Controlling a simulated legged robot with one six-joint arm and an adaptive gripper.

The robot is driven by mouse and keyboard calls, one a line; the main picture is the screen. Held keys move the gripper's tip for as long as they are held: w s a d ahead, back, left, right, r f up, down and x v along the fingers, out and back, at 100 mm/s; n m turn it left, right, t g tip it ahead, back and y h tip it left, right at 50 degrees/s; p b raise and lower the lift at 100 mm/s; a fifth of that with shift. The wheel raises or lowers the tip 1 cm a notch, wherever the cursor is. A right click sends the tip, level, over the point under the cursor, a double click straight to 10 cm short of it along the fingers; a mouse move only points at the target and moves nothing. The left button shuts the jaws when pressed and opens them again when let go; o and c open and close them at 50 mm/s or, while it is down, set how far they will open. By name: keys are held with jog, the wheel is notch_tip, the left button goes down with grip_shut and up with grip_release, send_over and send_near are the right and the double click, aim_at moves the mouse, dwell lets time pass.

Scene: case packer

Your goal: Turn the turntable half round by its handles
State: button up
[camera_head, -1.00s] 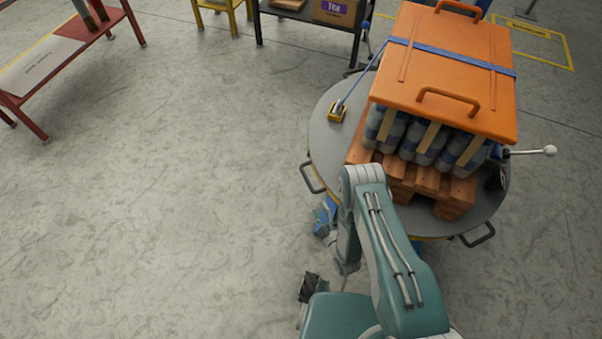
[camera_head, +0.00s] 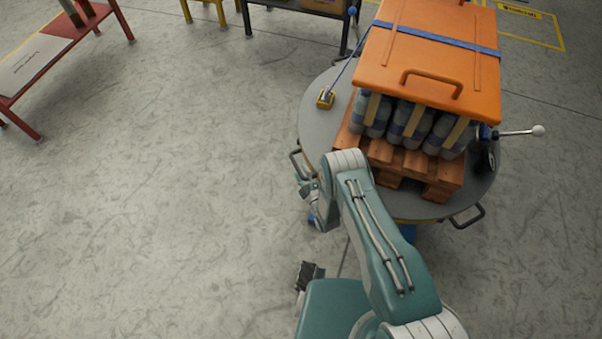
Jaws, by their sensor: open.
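The turntable (camera_head: 318,125) is a round grey disc at the right. A dark handle (camera_head: 297,163) sticks out from its left rim, and another handle (camera_head: 470,217) from its front right rim. My gripper (camera_head: 302,178) is open, just below the left handle and very close to it. The wrist partly covers it, so I cannot tell whether the fingers are around or beside the handle. A wooden pallet (camera_head: 440,180) on the disc carries grey sacks (camera_head: 412,128) under an orange cover (camera_head: 425,45).
A lever with a white knob (camera_head: 537,131) juts out at the right. A red bench (camera_head: 75,45) stands far left, a dark table (camera_head: 285,12) behind. The left floor is clear.

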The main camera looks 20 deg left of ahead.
jog(key=c, duration=0.6)
jog(key=shift+a, duration=0.1)
grip_shut()
jog(key=shift+a+f, duration=0.1)
jog(key=shift+a, duration=0.1)
jog(key=shift+s, duration=0.1)
